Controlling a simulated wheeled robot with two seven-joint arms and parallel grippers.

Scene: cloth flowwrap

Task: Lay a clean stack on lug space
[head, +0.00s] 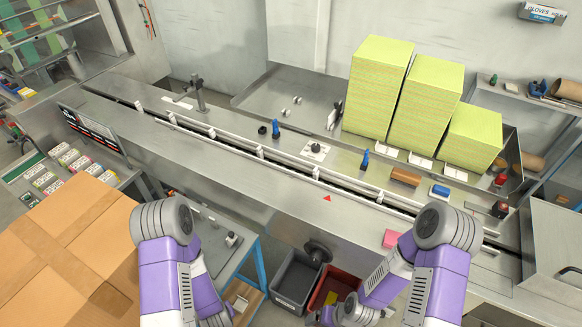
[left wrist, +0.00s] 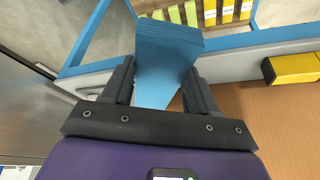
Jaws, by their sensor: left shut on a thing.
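My left gripper (left wrist: 160,82) is shut on a blue folded stack (left wrist: 167,48), which stands out between its two fingers in the left wrist view. In the head view my left arm reaches down at the lower left, and its gripper and the stack are not seen. The infeed conveyor (head: 235,150) crosses the head view diagonally, with white upright lugs (head: 260,152) spaced along its dark slot. The visible lug spaces look empty. A red triangle (head: 326,198) marks the conveyor's front plate. My right gripper (head: 330,315) is partly seen at the bottom edge; its fingers are unclear.
Tall yellow-green stacks (head: 378,88) stand behind the conveyor at right. A grey bin (head: 297,280) and a red bin (head: 335,288) sit below its front. Cardboard boxes (head: 60,240) fill the lower left. A pink block (head: 391,238) lies near my right arm. A yellow block (left wrist: 292,68) shows at the wrist view's right.

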